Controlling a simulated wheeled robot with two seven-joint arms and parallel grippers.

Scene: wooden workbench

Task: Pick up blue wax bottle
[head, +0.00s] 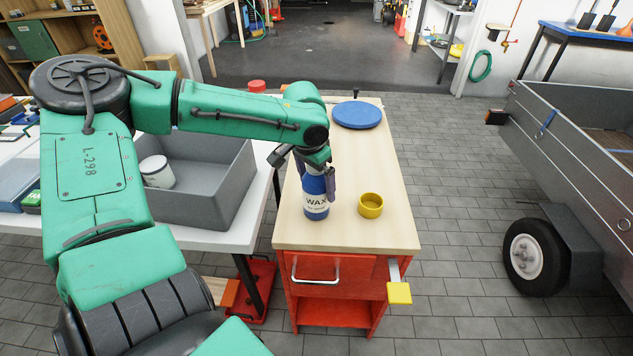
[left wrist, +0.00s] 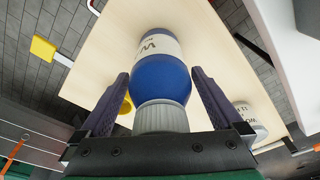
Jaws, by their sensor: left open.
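The blue wax bottle (head: 316,204) stands upright on the wooden workbench top (head: 345,230), with a white label reading WAX. My left gripper (head: 315,185) reaches down over the bottle from above, with its fingers on either side of the upper part. In the left wrist view, the bottle (left wrist: 160,75) with its ribbed grey cap lies between the two open fingers (left wrist: 158,105), with gaps visible on both sides. The bottle's cap is hidden by the gripper in the head view. My right gripper is not in view.
A yellow ring-shaped cup (head: 370,205) stands close to the right of the bottle. A blue round disc (head: 357,115) lies at the bench's far end. A grey bin (head: 215,190) with a white container (head: 156,171) is on the white table at left.

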